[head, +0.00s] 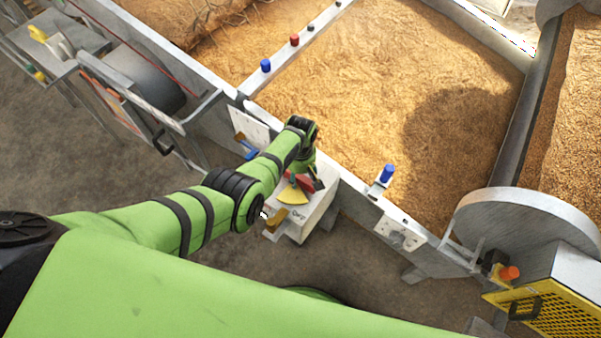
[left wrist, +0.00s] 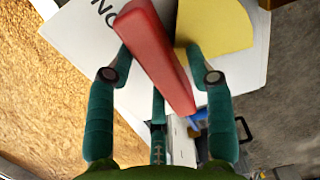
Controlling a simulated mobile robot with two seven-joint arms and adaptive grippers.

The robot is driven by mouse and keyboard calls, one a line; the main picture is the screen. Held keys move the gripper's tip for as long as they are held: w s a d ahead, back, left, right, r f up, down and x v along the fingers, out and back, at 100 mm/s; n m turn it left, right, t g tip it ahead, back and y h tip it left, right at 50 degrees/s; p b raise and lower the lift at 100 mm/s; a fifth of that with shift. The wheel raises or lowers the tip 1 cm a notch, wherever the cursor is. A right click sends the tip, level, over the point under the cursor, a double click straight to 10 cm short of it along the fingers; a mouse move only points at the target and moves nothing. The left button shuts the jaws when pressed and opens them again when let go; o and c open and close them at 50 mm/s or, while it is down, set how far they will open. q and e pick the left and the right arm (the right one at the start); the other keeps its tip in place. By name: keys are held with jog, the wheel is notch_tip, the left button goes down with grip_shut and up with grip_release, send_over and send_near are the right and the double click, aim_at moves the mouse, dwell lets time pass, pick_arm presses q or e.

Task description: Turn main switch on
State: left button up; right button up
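The main switch is a white box (head: 312,212) with a red handle (head: 304,183) and a yellow sector plate (head: 293,195); lettering shows on its face. My left gripper (head: 308,176) is at the handle, reaching down over the box. In the left wrist view, the red handle (left wrist: 155,55) lies tilted between the two fingers of my left gripper (left wrist: 158,55). The fingers are apart, one on each side of it; the left fingertip looks very close to or touching the handle. The yellow plate (left wrist: 215,25) is behind the right finger. My right gripper is not in view.
The box is beside a metal trough wall (head: 345,200) with grain (head: 370,80) behind it. A blue knob (head: 387,173) stands on the wall to the right. A yellow grille unit (head: 550,305) is at the lower right. Bare floor (head: 390,290) lies in front.

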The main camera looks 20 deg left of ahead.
pick_arm(q)
jog(key=shift+r, duration=0.1)
jog(key=shift+w+r, duration=0.1)
jog(key=shift+r, duration=0.3)
notch_tip(320, 180, up, 11)
dwell(0.5)
dwell(0.4)
